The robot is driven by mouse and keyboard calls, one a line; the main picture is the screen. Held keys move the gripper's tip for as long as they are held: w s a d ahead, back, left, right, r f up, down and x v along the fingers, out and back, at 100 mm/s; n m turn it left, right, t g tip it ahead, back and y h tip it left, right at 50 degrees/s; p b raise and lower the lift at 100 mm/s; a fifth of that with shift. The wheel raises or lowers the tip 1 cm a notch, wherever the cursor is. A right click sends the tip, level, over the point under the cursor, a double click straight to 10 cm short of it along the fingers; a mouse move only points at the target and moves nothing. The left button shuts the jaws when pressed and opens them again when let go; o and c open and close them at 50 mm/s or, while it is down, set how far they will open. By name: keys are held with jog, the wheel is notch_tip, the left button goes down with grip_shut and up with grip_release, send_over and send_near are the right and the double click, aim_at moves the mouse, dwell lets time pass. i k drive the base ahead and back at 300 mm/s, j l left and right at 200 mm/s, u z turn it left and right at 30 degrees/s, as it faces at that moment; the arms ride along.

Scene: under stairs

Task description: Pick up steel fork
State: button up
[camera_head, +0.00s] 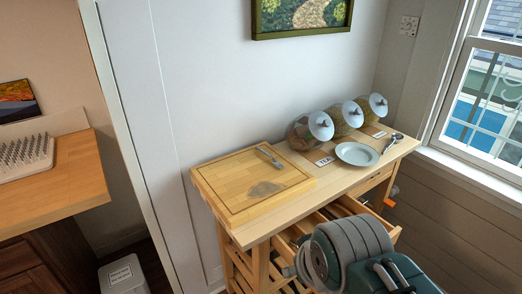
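A small steel utensil (269,157), which looks like the fork, lies flat near the back of the wooden cutting board (225,180). Its tines are too small to make out clearly. A second metal utensil (393,142), with a rounder end like a spoon, lies right of the pale plate (356,154). Parts of my arm fill the lower right, in front of the cart. My gripper's fingers do not show, so I cannot see what they do.
The board sits on a wooden kitchen cart (327,191) with an open drawer (345,208). A grey flat patch (265,189) lies on the board. Several glass jars (343,117) stand behind the plate. A wall is behind and a window (490,100) right.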

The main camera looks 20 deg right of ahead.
aim_at(276, 163)
jog(key=i+j+z, duration=0.1)
jog(key=z, duration=0.5)
jog(key=i+j+z, duration=0.15)
jog(key=j, duration=0.15)
jog(key=i+j+z, duration=0.15)
jog(key=j, duration=0.15)
jog(key=i+j+z, duration=0.15)
jog(key=j, duration=0.15)
jog(key=i+j+z, duration=0.15)
jog(key=j, duration=0.15)
jog(key=i+j, duration=0.1)
jog(key=j, duration=0.45)
jog(key=i, duration=0.05)
